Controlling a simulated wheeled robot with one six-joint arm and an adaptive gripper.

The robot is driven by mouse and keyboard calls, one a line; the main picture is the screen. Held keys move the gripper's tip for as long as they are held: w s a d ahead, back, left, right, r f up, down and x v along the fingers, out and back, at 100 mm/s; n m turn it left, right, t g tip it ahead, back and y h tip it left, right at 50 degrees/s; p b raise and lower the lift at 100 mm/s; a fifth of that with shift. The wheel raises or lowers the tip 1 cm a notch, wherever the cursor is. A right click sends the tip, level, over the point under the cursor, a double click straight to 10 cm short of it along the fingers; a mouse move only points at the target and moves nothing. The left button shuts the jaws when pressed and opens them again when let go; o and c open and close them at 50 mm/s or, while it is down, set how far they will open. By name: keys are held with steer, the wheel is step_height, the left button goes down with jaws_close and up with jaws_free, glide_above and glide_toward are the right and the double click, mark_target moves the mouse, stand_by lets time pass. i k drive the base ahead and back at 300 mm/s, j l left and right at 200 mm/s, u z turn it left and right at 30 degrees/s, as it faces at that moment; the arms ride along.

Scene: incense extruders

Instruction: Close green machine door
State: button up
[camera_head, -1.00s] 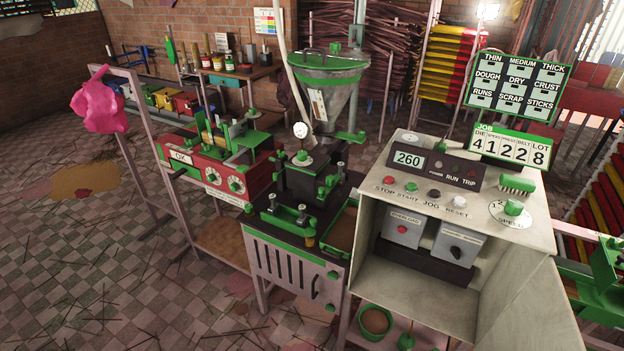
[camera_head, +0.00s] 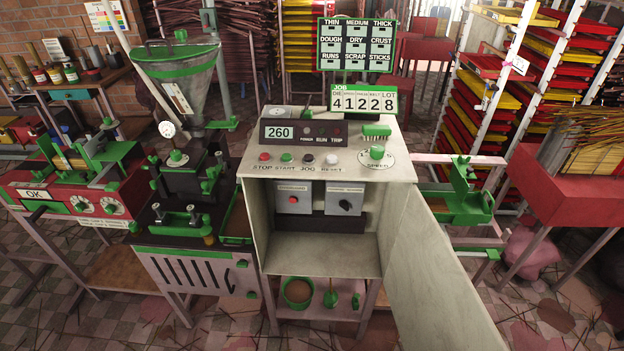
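A pale grey-green control cabinet (camera_head: 328,258) stands in the middle of the head view with its front open. Its door (camera_head: 425,270) is swung wide open, hinged on the right side, and reaches toward me at the lower right. The door's near end is partly cut off by the bottom edge, and no handle shows on it. Inside are two switch boxes, one with a red button (camera_head: 293,198) and one with a black knob (camera_head: 344,204). To the left, the green-trimmed extruder (camera_head: 190,266) has a slotted front panel that appears shut. My gripper is not in view.
A green bowl (camera_head: 297,291) sits on the shelf under the cabinet. A red machine (camera_head: 76,193) stands at the left. A green tray stand (camera_head: 458,205) is right behind the door, with racks (camera_head: 487,85) beyond.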

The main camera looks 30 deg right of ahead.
mark_target(435, 306)
steer(key=k+l+u, duration=0.2)
steer(key=k+l, duration=0.5)
steer(key=l, duration=0.3)
steer(key=k+l+u, duration=0.15)
steer(key=k+l, duration=0.65)
steer(key=k+l+z, duration=0.2)
steer(key=i+l, duration=0.05)
steer(key=i, duration=0.05)
